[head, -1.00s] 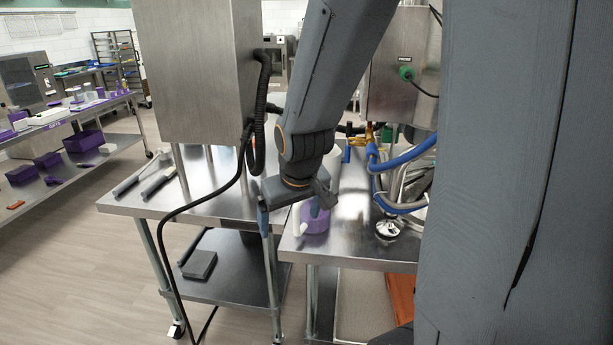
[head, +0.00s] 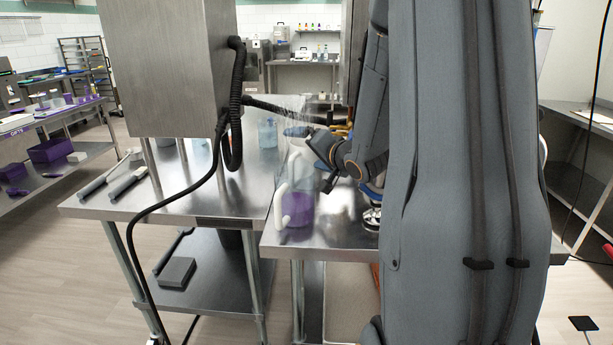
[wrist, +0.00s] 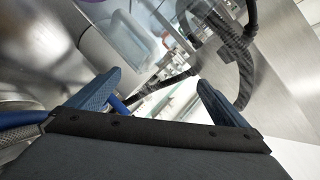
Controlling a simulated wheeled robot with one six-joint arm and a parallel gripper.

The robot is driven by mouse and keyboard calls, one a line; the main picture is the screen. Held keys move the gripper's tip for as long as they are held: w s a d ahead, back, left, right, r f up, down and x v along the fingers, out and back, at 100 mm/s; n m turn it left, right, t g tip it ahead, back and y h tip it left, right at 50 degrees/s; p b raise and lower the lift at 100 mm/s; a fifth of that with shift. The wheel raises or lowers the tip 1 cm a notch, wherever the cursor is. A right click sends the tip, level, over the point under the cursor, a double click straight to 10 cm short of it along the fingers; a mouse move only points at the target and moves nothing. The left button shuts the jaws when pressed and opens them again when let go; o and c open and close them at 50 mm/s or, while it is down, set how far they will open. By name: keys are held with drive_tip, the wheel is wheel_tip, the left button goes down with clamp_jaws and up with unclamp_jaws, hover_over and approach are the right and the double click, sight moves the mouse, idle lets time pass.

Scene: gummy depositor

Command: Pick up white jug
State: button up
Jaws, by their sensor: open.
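The white jug (head: 300,178) stands upright near the front left corner of the right steel table. It has a pale translucent body, a purple lower part and a white handle on its left side. My gripper (head: 322,160) is at the jug's upper right, open and tilted, with nothing between the fingers. The head view does not show clearly whether it touches the jug.
The steel table (head: 335,228) has blue hoses and metal fittings behind and right of the jug. A steel box (head: 170,70) with a hanging black cable stands over the left table. A clear blue-tinted container (head: 267,133) stands farther back. Floor is free at left.

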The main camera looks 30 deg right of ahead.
sight(313, 157)
drive_tip(key=f+m+t+y, duration=0.1)
drive_tip(key=f, duration=0.2)
drive_tip(key=s+d+f+m+t+y+b, duration=0.1)
drive_tip(key=f+m, duration=0.1)
drive_tip(key=f, duration=0.1)
drive_tip(key=s+d+f+m+y+b, duration=0.1)
drive_tip(key=f+m, duration=0.1)
drive_tip(key=f, duration=0.1)
drive_tip(key=shift+f+t, duration=0.2)
drive_tip(key=shift+t, duration=0.2)
drive_tip(key=shift+w+a+p, duration=0.1)
drive_tip(key=shift+w+a, duration=0.1)
drive_tip(key=shift+w, duration=0.9)
drive_tip(key=shift+w+a+p, duration=0.15)
drive_tip(key=shift+w, duration=0.95)
drive_tip(key=shift+w+a+p, duration=0.1)
drive_tip(key=shift+w+a, duration=0.1)
drive_tip(key=shift+w, duration=0.9)
drive_tip(key=c, duration=1.6)
